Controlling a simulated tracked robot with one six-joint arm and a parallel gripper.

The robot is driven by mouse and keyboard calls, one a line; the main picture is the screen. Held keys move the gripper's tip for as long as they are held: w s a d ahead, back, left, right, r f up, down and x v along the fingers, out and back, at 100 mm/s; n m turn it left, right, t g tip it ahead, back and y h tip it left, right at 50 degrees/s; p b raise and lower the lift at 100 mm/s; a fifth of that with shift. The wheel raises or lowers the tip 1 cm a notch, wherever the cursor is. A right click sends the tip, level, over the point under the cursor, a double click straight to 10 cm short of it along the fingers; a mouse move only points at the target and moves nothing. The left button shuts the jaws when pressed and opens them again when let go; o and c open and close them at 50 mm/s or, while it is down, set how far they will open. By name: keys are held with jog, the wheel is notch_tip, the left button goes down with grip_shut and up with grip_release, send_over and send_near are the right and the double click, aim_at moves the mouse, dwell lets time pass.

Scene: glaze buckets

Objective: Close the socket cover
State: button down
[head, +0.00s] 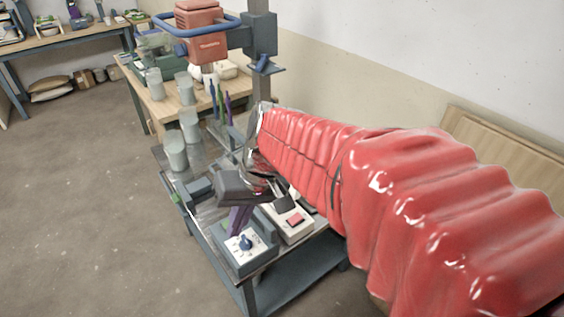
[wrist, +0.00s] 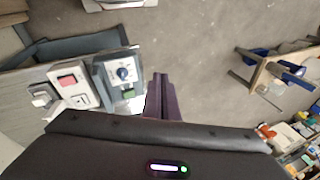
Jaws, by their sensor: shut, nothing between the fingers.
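My gripper (head: 236,229) is shut and empty, its dark purple fingers pointing down over the bench beside the blue-knob box. In the wrist view the closed fingers (wrist: 160,78) lie to the right of that box. A pale panel (head: 289,232) with a red button stands to the right of the fingers in the head view. In the wrist view this panel (wrist: 70,101) shows the red button and a white socket-like face. A grey flap-like piece (wrist: 42,97), which may be the socket cover, shows beside it. Its exact angle is unclear, and my gripper is apart from it.
The grey box with a blue knob (head: 245,243) stands at the bench's front end. Several pale cylinders (head: 175,150) stand farther back. A red machine with a blue ring handle (head: 200,30) stands behind. Open floor (head: 90,200) lies to the left.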

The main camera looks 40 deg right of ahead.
jog(key=w+d+f+m+t+y, duration=0.3)
jog(key=w+d+f+y, duration=0.15)
jog(key=w+d, duration=0.35)
jog(key=w+d+f+m+t+y, duration=0.25)
jog(key=w+d+f+m, duration=0.2)
jog(key=d, duration=0.55)
jog(key=s+d+f+m+t+h, duration=0.1)
jog(key=d+f+m+t, duration=0.1)
jog(key=d, duration=0.6)
jog(key=s+d+f+m+t+h, duration=0.1)
jog(key=d+f+m+t+h, duration=0.1)
jog(key=d+f+t, duration=0.3)
jog(key=s+d+f+m+t+h, duration=0.2)
jog(key=d+f, duration=0.4)
jog(key=d, duration=0.5)
jog(key=shift+d+f+m+t, duration=0.4)
jog(key=shift+m+t, duration=0.15)
jog(key=shift+t, duration=0.1)
jog(key=shift+a, duration=0.1)
jog(key=x, duration=1)
jog(key=shift+a+r, duration=0.25)
jog(key=shift+a, duration=0.95)
jog(key=shift+a+r, duration=0.15)
jog(key=shift+a, duration=0.55)
